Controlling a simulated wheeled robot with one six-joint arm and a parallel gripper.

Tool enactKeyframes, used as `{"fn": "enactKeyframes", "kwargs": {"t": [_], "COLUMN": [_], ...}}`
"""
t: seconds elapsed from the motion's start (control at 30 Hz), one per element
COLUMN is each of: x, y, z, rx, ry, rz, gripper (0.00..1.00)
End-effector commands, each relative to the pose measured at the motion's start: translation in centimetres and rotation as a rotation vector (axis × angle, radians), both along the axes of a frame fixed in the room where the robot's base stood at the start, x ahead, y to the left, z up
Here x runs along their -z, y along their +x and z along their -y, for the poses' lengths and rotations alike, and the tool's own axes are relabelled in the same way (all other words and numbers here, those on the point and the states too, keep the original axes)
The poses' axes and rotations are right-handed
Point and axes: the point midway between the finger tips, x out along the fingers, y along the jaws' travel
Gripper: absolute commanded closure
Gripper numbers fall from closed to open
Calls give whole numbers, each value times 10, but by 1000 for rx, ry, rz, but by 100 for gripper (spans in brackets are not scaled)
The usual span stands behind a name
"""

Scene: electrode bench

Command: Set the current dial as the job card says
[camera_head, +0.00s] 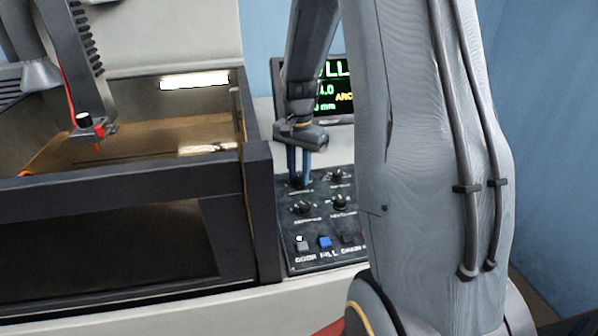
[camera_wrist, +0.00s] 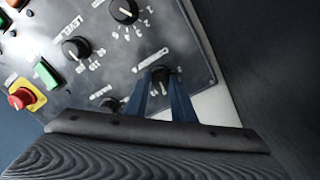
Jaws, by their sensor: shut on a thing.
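My gripper (camera_head: 298,181) reaches down to the upper-left of the dark control panel (camera_head: 283,223), its blue fingers on either side of a black dial. In the wrist view the fingers (camera_wrist: 166,88) are closed on this dial (camera_wrist: 160,74), which has a small scale beside it. A screen (camera_head: 336,97) behind shows green and yellow text, including "4.0" and "mm", partly hidden by my arm. I cannot make out a job card.
Other dials sit close by, at upper right (camera_head: 337,176), lower left (camera_head: 303,208) and lower right (camera_head: 339,203). A white button (camera_head: 302,244) and a blue button (camera_head: 325,242) line the front. The wrist view shows a red stop button (camera_wrist: 21,98). A dark-framed tank (camera_head: 258,200) stands left.

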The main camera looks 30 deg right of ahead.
Motion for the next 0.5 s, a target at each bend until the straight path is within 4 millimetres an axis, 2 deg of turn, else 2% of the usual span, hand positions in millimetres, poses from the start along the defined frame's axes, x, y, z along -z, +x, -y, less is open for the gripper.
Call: {"fn": "enactKeyframes", "kwargs": {"t": [0.5], "x": [-2], "y": [1], "z": [1], "rx": [489], "ry": [-1], "rz": [4], "gripper": [100]}}
